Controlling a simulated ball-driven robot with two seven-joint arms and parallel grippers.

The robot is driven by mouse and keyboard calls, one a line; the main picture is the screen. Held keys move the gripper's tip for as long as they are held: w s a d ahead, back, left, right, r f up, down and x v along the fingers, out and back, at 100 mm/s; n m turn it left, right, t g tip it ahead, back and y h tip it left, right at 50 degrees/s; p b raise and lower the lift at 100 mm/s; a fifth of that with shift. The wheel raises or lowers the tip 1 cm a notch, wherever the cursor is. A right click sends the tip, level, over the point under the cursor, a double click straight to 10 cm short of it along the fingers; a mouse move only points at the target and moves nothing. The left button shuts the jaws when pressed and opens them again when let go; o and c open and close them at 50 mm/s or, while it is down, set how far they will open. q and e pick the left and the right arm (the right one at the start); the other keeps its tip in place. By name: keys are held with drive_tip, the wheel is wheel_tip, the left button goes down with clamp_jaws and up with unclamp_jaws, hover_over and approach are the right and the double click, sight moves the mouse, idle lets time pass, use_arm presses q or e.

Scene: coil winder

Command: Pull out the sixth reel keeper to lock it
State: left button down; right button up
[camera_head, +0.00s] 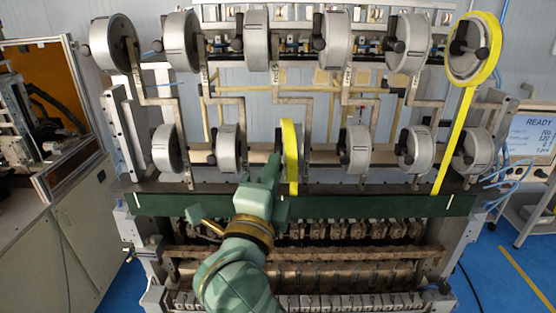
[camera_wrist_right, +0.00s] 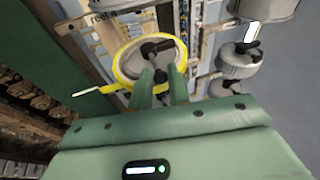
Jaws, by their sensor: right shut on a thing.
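A reel with a yellow rim (camera_head: 290,155) hangs in the lower row, seen nearly edge-on in the head view. My right gripper (camera_head: 273,166) is at its left side, level with its hub. In the right wrist view the yellow-rimmed reel (camera_wrist_right: 124,69) faces me, with a dark bar (camera_wrist_right: 156,48) across its hub. The right fingers (camera_wrist_right: 161,84) are shut on a small dark keeper (camera_wrist_right: 161,76) at the hub; the fingers partly hide it. How far the keeper is out cannot be told. My left gripper is in neither view.
Grey reels, such as one at upper left (camera_head: 181,40), stand in two rows on the winder's bent brackets. A second yellow-rimmed reel (camera_head: 488,62) is at upper right, with a yellow band (camera_head: 454,140) running down. A green beam (camera_head: 370,205) crosses below. A screen (camera_head: 530,132) reads READY.

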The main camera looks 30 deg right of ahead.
drive_tip(key=o, duration=0.5)
drive_tip(key=shift+s, duration=0.1)
drive_tip(key=shift+a, duration=0.1)
